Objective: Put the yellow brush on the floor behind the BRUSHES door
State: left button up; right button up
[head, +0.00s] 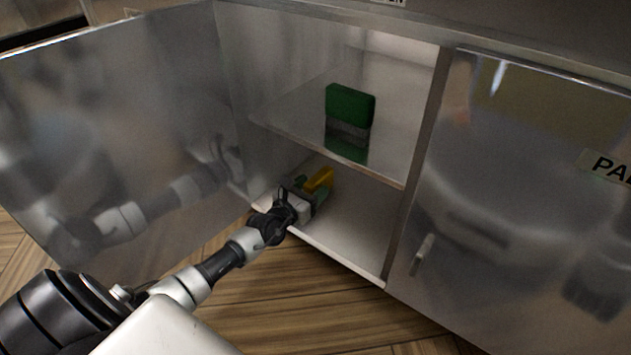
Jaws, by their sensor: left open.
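The yellow brush (320,180) is inside the open cabinet, low down at its floor (352,216), below the shelf. Its near end is partly hidden by my left gripper (310,188). My left gripper reaches in over the cabinet's front edge and is open, right at the brush; I cannot tell whether its fingers touch it. The open door (120,120) is swung out to the left, and no lettering shows on its visible face. My right gripper is not in view.
A green block-like object (350,105) stands on the shelf (385,165) above. To the right is a shut door (520,190) with a handle (422,255) and a cut-off label starting "PA". The wooden floor (310,310) in front is clear. The cabinet floor right of the brush is bare.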

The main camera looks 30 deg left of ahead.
pick_arm(q)
jog(key=s+p, duration=0.4)
jog(key=s, duration=0.6)
jog(key=shift+a, duration=0.4)
